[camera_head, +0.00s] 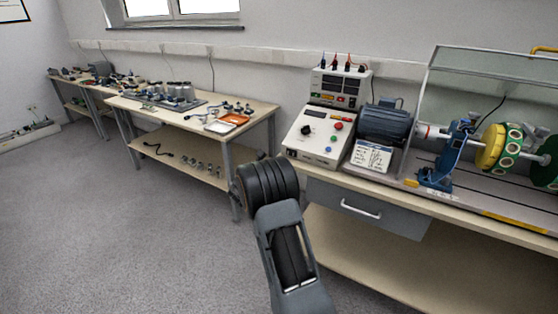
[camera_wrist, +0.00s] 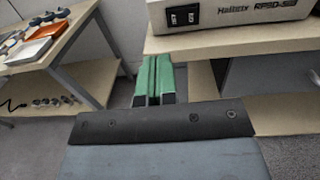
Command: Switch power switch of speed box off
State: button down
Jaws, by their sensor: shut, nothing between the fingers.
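The speed box (camera_head: 310,152) is a white box with a sloped panel, a black knob and red, green and blue buttons, at the left end of the right bench. In the wrist view, the side of a white box (camera_wrist: 250,14) with printed lettering shows at the top right. A black power switch (camera_wrist: 184,16) with two rocker parts and white marks sits on that side; its on or off state is unclear. My gripper (camera_wrist: 155,62) has green fingers, shut and empty. Its tips appear below and left of the switch, apart from it. My arm hides the gripper in the head view.
A meter unit (camera_head: 340,87) with cables and a blue motor (camera_head: 385,123) stand by the speed box. The bench edge (camera_wrist: 222,44) lies just beyond my fingers at right. Another table (camera_head: 256,112) with an orange tray (camera_head: 236,119) stands left, across a floor gap.

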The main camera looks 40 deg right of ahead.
jog(key=shift+w+v, duration=0.2)
jog(key=shift+v, duration=0.95)
jog(key=shift+w+v, duration=0.15)
jog(key=shift+v, duration=1)
jog(key=shift+a, duration=0.2)
jog(key=s+f+m+g+y, duration=0.2)
jog(key=s+f+m+g, duration=0.2)
jog(key=s+f+m, duration=0.15)
jog(key=s+a+r+m+g+y+p, duration=0.3)
jog(key=s+a+m+g+y+p, duration=0.15)
jog(key=s+m, duration=0.55)
jog(key=s+a+r+m+t+y+p, duration=0.2)
jog(key=s+a+r+y+p, duration=0.3)
jog(key=a+r, duration=0.4)
jog(key=s+a+r+m+t+y+p, duration=0.2)
jog(key=s+a+r+m+y+p, duration=0.3)
jog(key=s+a+r, duration=0.3)
notch_tip(320, 180, up, 5)
jog(key=shift+a+f+p, duration=0.1)
jog(key=shift+a+p, duration=0.5)
jog(key=shift+a, duration=0.4)
